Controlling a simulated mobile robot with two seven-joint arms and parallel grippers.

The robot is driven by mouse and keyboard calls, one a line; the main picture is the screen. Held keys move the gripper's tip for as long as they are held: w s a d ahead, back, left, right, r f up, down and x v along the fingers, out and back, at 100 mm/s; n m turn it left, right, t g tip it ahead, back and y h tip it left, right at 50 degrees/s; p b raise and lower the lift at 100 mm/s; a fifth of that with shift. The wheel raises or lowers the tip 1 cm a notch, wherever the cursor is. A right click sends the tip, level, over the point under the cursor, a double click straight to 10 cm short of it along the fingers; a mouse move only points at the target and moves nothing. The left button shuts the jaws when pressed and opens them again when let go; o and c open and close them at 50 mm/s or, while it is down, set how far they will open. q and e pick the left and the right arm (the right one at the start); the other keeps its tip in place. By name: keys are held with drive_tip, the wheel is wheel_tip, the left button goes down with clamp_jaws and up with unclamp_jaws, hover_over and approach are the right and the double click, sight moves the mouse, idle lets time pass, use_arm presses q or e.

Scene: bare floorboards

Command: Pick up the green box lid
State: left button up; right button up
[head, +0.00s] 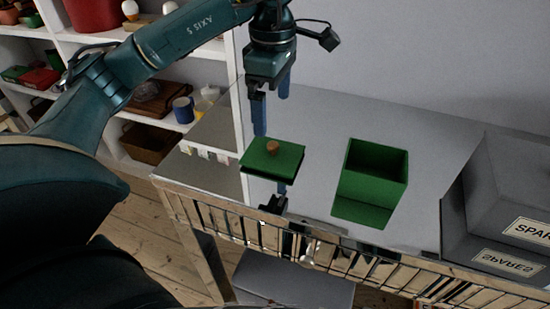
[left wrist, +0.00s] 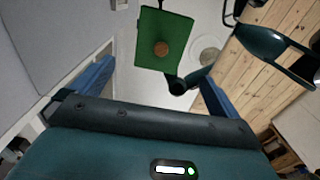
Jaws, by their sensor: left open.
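The green box lid (head: 287,161) is a flat green square with a round brown knob (head: 272,147) on top. It is at the left part of the shiny worktop, knob up. My left gripper (head: 272,116) is open and empty, its blue fingers pointing down just above and behind the lid. In the left wrist view the lid (left wrist: 175,30) shows ahead, between and beyond the open fingers (left wrist: 156,70). The open green box (head: 386,188) stands upright to the right of the lid. My right gripper is not in view.
A grey bin labelled SPARES (head: 510,190) stands at the worktop's right end. White shelves (head: 215,50) with a blue mug (head: 183,110) and other items are behind at left. The worktop between lid and box is clear. The surface mirrors the lid, box and gripper.

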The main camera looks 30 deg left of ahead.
use_arm(q)
hover_over(270, 143)
drive_tip(key=f, duration=0.4)
drive_tip(key=shift+d+f+b, duration=0.3)
drive_tip(key=shift+f+b, duration=0.1)
drive_tip(key=f, duration=0.4)
drive_tip(key=f+b, duration=0.1)
drive_tip(key=f, duration=0.1)
drive_tip(key=shift+s+a, duration=0.1)
drive_tip(key=shift+a, duration=0.2)
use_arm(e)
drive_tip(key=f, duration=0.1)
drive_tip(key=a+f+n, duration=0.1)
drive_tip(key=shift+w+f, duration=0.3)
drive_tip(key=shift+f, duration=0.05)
use_arm(q)
drive_tip(key=shift+c, duration=0.2)
drive_tip(key=shift+c, duration=0.7)
drive_tip(key=c, duration=0.6)
